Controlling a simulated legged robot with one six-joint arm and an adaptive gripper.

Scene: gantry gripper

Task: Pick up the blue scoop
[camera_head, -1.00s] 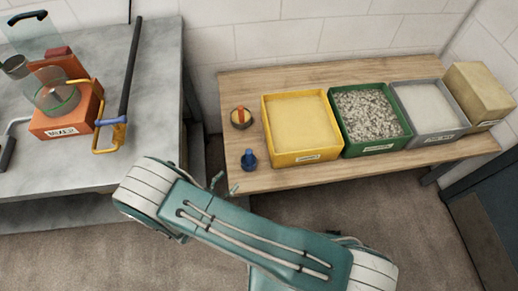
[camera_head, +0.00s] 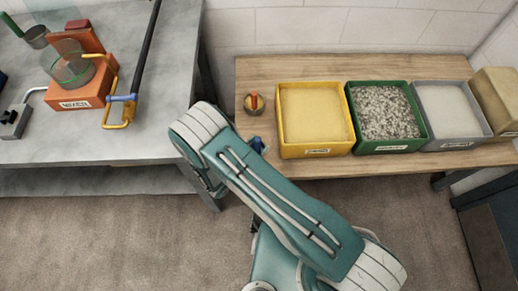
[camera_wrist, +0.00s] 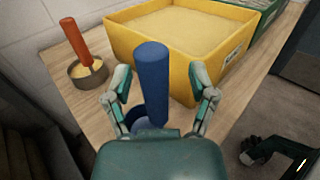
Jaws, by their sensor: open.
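The blue scoop (camera_wrist: 152,82) stands on the wooden table with its thick handle upright, close in front of the yellow bin. In the wrist view my gripper (camera_wrist: 164,82) is open, with one finger on each side of the scoop's handle. The fingers appear apart from the handle. The scoop's cup is partly hidden behind my gripper's body. In the head view only a small part of the scoop (camera_head: 258,144) shows beside my arm, and my fingers are mostly hidden by the arm.
A metal cup with an orange handle (camera_head: 253,103) stands behind the scoop. A yellow bin of sand (camera_head: 315,149), a green bin of gravel (camera_head: 388,146) and a grey bin (camera_head: 455,143) line the wooden table (camera_head: 372,163). A grey bench (camera_head: 130,137) holds an orange mixer (camera_head: 78,98).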

